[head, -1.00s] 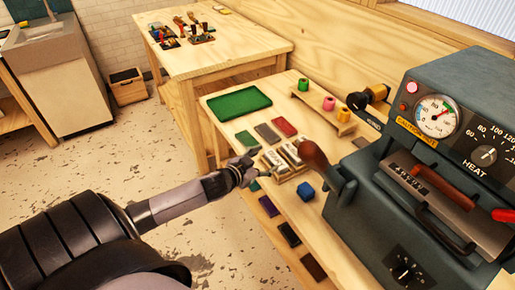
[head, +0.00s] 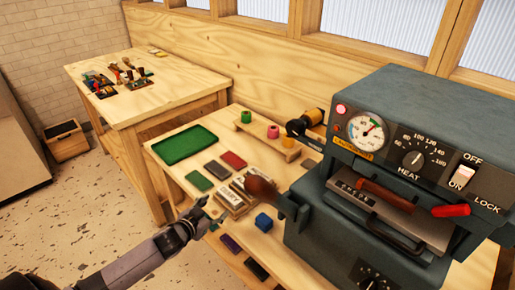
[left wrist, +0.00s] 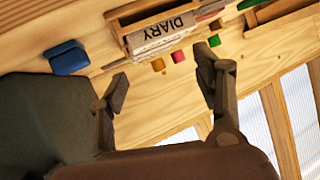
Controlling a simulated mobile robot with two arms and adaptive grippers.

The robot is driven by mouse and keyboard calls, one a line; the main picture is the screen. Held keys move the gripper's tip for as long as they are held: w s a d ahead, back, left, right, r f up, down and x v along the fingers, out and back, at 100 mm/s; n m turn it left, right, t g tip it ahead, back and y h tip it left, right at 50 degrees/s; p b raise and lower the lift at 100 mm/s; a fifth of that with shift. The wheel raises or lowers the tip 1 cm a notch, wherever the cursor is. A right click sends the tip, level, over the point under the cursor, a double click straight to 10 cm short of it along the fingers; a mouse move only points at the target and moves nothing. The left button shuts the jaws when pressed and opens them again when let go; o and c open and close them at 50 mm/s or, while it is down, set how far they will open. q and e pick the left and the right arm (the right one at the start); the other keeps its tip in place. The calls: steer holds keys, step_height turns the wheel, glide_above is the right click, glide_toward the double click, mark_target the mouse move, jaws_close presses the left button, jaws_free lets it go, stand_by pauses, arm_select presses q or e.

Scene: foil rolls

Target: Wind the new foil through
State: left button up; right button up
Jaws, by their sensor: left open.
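A green foil roll (head: 246,116), a pink foil roll (head: 273,131) and a yellow foil roll (head: 287,142) stand on a low wooden rack (head: 262,142) at the back of the bench. They also show in the left wrist view as yellow (left wrist: 158,64), pink (left wrist: 178,56) and green (left wrist: 214,41). The dark press (head: 400,160) stands on the right, with a black and gold roll-like part (head: 305,122) at its far left side. My left gripper (head: 203,213) is open and empty, left of the press, apart from the rolls; its spread fingers (left wrist: 163,88) show in the wrist view. My right gripper is not in view.
A block marked DIARY (left wrist: 163,33) sits in a wooden holder near the gripper. A blue block (head: 264,222), a green tray (head: 185,144) and several coloured pads lie on the bench. The press's dark-knobbed lever (head: 262,187) sticks out left. Another table (head: 150,85) stands behind.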

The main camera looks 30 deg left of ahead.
arm_select(q)
steer(key=w+d+r+n+t+h+b, duration=0.1)
steer(key=d+r, duration=0.2)
steer(key=r, duration=0.4)
steer(key=w+d+r+t+h+b, duration=0.1)
steer(key=w+d+r, duration=0.15)
steer(key=r, duration=0.45)
steer(key=t+h, duration=0.2)
steer(key=h, duration=0.3)
glide_toward(291, 128)
steer(key=p+x, duration=0.3)
steer(key=x, duration=0.6)
steer(key=shift+w+d, duration=0.15)
steer(key=shift+d, duration=0.05)
steer(key=shift+p+x, duration=0.3)
steer(key=shift+x, duration=0.5)
steer(key=shift+c, duration=0.5)
steer(key=shift+m, duration=0.3)
steer(key=c, duration=1.1)
